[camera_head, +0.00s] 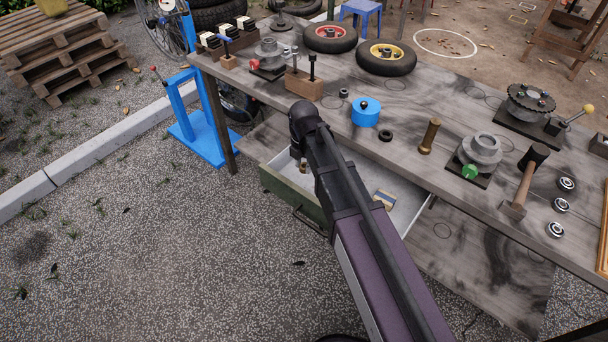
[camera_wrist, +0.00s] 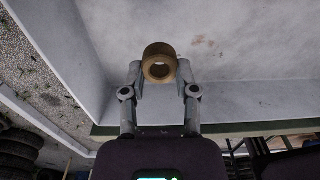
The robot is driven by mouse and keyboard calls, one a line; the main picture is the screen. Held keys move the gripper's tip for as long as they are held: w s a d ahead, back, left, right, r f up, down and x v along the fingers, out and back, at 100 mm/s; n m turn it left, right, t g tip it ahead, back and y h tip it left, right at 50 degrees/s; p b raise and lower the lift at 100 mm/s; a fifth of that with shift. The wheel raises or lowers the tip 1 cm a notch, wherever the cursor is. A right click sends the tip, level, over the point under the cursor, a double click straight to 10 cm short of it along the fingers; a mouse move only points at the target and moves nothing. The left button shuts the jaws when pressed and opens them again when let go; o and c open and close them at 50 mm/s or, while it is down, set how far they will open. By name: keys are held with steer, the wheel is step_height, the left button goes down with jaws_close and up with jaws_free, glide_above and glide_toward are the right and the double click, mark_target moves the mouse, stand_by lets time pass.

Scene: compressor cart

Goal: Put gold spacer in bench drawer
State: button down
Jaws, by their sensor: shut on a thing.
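The gold spacer (camera_wrist: 158,50), a short ring with a round hole, sits between the two fingertips of my gripper (camera_wrist: 160,72) in the wrist view. My gripper is shut on it. The bench drawer (camera_head: 285,193) is pulled out under the bench, with a green front and a pale grey inside. In the head view my gripper (camera_head: 301,160) reaches down into the drawer's left end, and my arm hides part of the drawer. The spacer shows small there (camera_head: 303,168). I cannot tell whether it touches the drawer floor.
A small blue-and-tan item (camera_head: 384,199) lies in the drawer, right of my arm. The bench top (camera_head: 400,112) above holds a blue cylinder (camera_head: 366,112), a brass-coloured cylinder (camera_head: 429,136), a mallet (camera_head: 526,180) and wheels (camera_head: 386,57). A blue stand (camera_head: 200,130) is at the left.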

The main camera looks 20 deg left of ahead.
mark_target(303, 179)
steer(key=shift+f+b, duration=1.9)
steer(key=shift+f, duration=0.1)
steer(key=shift+c, duration=1.9)
jaws_free()
steer(key=shift+r, duration=0.2)
step_height(303, 179, up, 12)
steer(key=p, duration=1.2)
